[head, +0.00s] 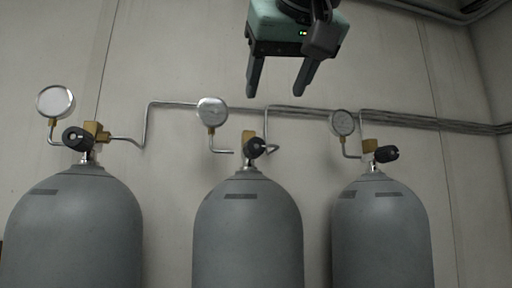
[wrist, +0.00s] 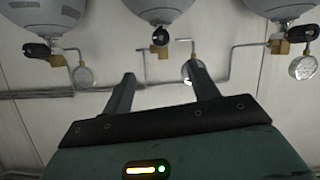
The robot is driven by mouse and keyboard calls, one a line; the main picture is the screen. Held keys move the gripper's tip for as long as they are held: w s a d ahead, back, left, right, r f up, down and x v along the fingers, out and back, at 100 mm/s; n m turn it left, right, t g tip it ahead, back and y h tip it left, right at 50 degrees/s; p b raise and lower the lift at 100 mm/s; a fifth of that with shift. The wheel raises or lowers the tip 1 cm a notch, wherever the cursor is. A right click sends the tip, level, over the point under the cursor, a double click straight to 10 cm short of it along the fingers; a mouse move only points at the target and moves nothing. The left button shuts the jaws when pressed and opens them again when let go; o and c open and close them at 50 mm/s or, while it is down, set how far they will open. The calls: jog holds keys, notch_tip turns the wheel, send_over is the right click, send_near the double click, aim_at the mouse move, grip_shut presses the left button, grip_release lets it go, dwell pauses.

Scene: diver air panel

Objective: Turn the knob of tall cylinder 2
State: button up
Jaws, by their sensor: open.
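Three tall grey cylinders stand in a row in the head view: left (head: 75,225), middle (head: 248,230), right (head: 380,230). Each has a brass valve with a black knob: left knob (head: 76,139), middle knob (head: 256,147), right knob (head: 386,154). No readable number marks cylinder 2; the middle one is second in the row. My gripper (head: 276,93) is open and empty, fingers pointing down, above the middle knob in the picture and apart from it. In the wrist view the scene is upside down; the middle knob (wrist: 160,37) appears just beyond the fingertips (wrist: 161,70).
Round gauges stand on thin pipes beside the valves: left gauge (head: 55,101), middle gauge (head: 212,111), right gauge (head: 342,122). Bent metal pipes (head: 147,115) run from the valves to a line along the pale wall (head: 180,60). The wall above the valves is mostly bare.

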aim_at(257, 141)
jog(key=p+x, duration=0.6)
jog(key=x, duration=0.9)
jog(key=shift+w+a+p, duration=0.15)
jog(key=shift+w+p, duration=0.1)
jog(key=shift+p, duration=0.05)
jog(key=shift+w+a+f, duration=0.15)
jog(key=shift+w+f, duration=0.25)
jog(key=shift+w, duration=0.15)
jog(key=c, duration=1)
